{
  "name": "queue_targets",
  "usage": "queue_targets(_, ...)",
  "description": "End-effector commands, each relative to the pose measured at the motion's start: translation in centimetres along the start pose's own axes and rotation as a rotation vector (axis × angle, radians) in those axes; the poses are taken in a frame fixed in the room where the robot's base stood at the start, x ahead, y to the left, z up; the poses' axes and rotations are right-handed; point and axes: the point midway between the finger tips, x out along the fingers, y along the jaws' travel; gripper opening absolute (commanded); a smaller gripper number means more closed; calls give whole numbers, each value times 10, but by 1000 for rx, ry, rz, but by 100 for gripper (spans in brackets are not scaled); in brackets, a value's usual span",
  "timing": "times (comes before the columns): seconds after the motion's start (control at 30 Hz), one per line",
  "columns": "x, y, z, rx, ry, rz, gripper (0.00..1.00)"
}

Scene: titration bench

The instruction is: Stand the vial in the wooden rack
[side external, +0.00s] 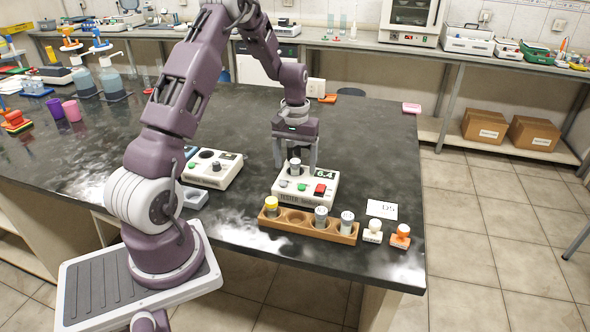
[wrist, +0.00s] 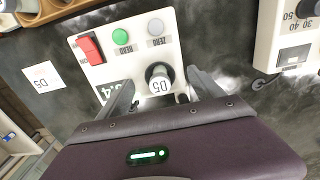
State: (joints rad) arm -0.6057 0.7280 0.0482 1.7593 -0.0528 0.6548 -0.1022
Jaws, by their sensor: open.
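A vial (side external: 295,167) with a grey cap stands upright in the white tester (side external: 300,196), which has a green button, a red switch and a display that appears to read 6.4. The wrist view shows the vial (wrist: 158,77) from above, its top marked D5. My gripper (side external: 296,160) is open, pointing down, with one finger on each side of the vial. In the wrist view its fingers (wrist: 160,88) flank the vial with visible gaps.
A card marked D5 (side external: 382,209) lies right of the rack. A white-topped stamp-like piece (side external: 372,232) and an orange one (side external: 400,237) stand near the front right edge. Another white device (side external: 212,169) stands left of the tester.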

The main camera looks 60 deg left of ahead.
Motion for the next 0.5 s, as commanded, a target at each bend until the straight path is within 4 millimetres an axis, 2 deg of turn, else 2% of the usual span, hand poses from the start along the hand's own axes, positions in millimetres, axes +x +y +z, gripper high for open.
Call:
queue_targets(0.07, 0, 0, 0, 0, 0, 0, 76)
queue_targets(0.1, 0, 0, 0, 0, 0, 0, 72)
queue_targets(0.4, 0, 0, 0, 0, -1, 0, 14)
queue_targets(0.47, 0, 0, 0, 0, 0, 0, 2)
queue_targets(0.5, 0, 0, 0, 0, 0, 0, 1)
